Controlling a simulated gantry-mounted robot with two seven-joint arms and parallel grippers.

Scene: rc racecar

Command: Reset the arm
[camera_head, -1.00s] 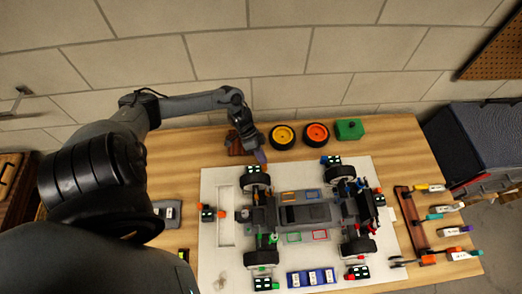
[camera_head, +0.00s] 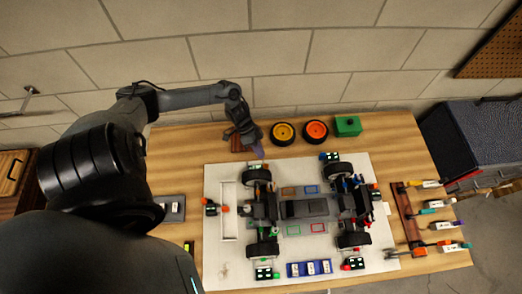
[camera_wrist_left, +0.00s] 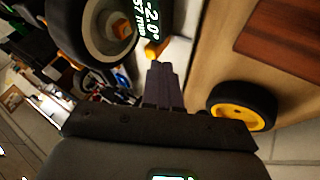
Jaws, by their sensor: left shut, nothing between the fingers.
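My left gripper (camera_head: 257,148) is at the back of the table, just behind the rear-left wheel of the race car chassis (camera_head: 305,208). Its fingers are together with nothing between them, as the left wrist view also shows (camera_wrist_left: 162,85). In that view a car wheel (camera_wrist_left: 100,30) with a small display fixed by it is close to the left of the fingertips, and a yellow-rimmed wheel (camera_wrist_left: 242,108) lies to the right. My right gripper is not in view.
A yellow-rimmed wheel (camera_head: 283,133), an orange-rimmed wheel (camera_head: 315,131) and a green box (camera_head: 347,126) stand along the table's back edge. A tool rack (camera_head: 408,214) with several tools is at the right. A blue tray (camera_head: 309,269) lies in front of the car.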

